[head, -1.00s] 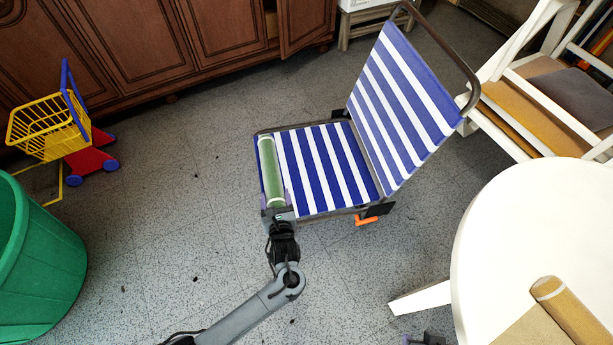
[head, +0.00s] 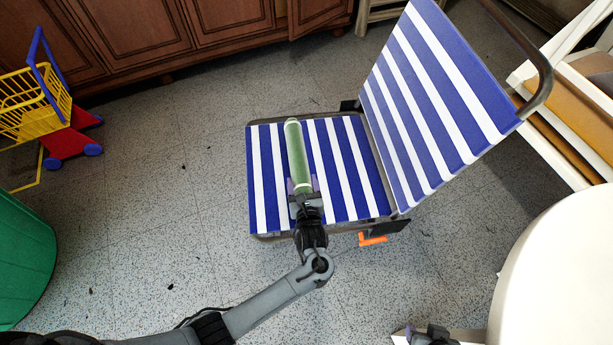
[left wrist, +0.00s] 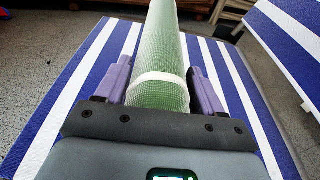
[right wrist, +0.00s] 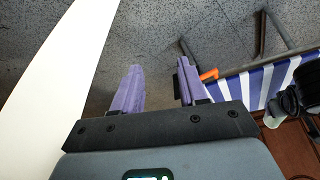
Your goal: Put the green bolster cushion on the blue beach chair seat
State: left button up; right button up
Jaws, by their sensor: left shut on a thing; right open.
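The green bolster cushion (head: 298,155) is a long cylinder with pale bands near its ends. My left gripper (head: 303,190) is shut on its near end. In the left wrist view the cushion (left wrist: 161,65) runs away from me between the purple fingers (left wrist: 158,85). The blue beach chair has a blue and white striped seat (head: 348,165) and a raised striped backrest (head: 430,95). The cushion is over the seat; I cannot tell whether it touches the fabric. My right gripper (right wrist: 157,90) is open and empty, beside a white surface and near the chair.
A white round table (head: 565,280) stands at the right. A white chair (head: 575,110) is behind it. A green bin (head: 22,260) and a yellow toy cart (head: 40,105) are at the left. Wooden cabinets (head: 150,35) line the back. An orange part (head: 371,239) sticks out under the seat.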

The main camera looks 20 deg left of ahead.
pick_arm(q)
jog(key=f, duration=0.1)
jog(key=s+f+b, duration=0.1)
jog(key=f, duration=0.1)
jog(key=shift+s+f+b, duration=0.1)
jog(key=shift+s+b, duration=0.15)
jog(key=shift+b, duration=0.1)
jog(key=shift+f, duration=0.2)
jog(key=shift+w+f+b, duration=0.3)
jog(key=shift+w+b, duration=0.1)
jog(key=shift+b, duration=0.15)
notch_tip(320, 180, down, 3)
jog(key=b, duration=0.2)
jog(key=shift+r+b, duration=0.1)
jog(key=shift+b, duration=0.25)
jog(key=shift+s+f, duration=0.2)
jog(key=shift+f, duration=0.05)
jog(key=o, duration=1.7)
jog(key=shift+w, duration=0.2)
jog(key=shift+c, duration=0.2)
pick_arm(e)
notch_tip(320, 180, down, 7)
jog(key=s, duration=0.1)
jog(key=shift+s+f, duration=0.15)
jog(key=shift+s, duration=0.25)
pick_arm(q)
jog(key=shift+s, duration=0.1)
jog(key=shift+r, duration=0.1)
